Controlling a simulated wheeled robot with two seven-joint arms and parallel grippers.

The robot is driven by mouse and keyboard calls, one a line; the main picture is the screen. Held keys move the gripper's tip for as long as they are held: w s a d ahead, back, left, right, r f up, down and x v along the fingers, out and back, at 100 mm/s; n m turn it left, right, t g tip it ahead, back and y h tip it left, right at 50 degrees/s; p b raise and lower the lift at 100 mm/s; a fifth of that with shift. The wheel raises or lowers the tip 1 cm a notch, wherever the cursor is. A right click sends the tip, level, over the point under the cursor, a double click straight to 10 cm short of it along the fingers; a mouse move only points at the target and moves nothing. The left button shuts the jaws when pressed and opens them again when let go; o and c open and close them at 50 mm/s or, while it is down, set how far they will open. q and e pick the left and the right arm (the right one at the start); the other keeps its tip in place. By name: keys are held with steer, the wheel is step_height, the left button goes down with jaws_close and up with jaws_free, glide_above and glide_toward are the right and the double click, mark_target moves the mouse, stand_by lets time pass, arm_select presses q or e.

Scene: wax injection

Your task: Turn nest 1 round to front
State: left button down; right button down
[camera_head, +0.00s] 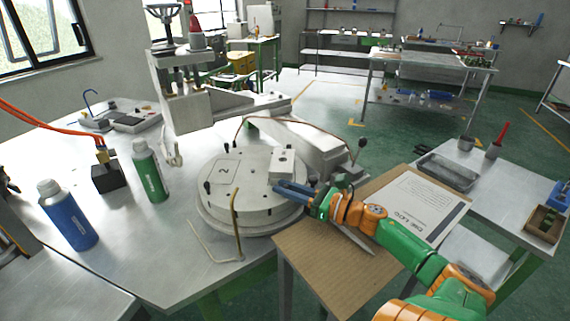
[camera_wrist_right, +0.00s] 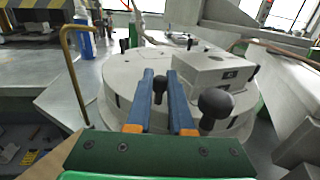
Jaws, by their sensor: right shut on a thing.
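The round grey turntable (camera_head: 222,202) stands on the metal bench; it also shows in the wrist view (camera_wrist_right: 125,68). A flat plate marked 2 (camera_head: 222,172) lies on its left part. A raised pale block (camera_head: 283,162) sits at its right; in the wrist view the block (camera_wrist_right: 215,70) bears a small dark label I cannot read surely. My right gripper (camera_head: 277,188) reaches in from the right at the turntable's rim. In the wrist view its blue fingers (camera_wrist_right: 160,78) are closed around a small dark peg (camera_wrist_right: 160,88). My left gripper is out of view.
A bent brass rod (camera_head: 237,222) rises at the turntable's front. A green bottle (camera_head: 151,172) and blue bottle (camera_head: 68,215) stand left. A grey press (camera_head: 190,100) stands behind. A board with a paper sheet (camera_head: 410,205) lies under my right arm. A black ball knob (camera_wrist_right: 215,103) is close beside my fingers.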

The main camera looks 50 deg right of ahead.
steer(key=shift+d+r, duration=0.1)
stand_by(0.3)
steer(key=c, duration=1.1)
jaws_free()
steer(key=shift+w, duration=0.1)
steer(key=v, duration=0.7)
steer(key=shift+b, duration=0.35)
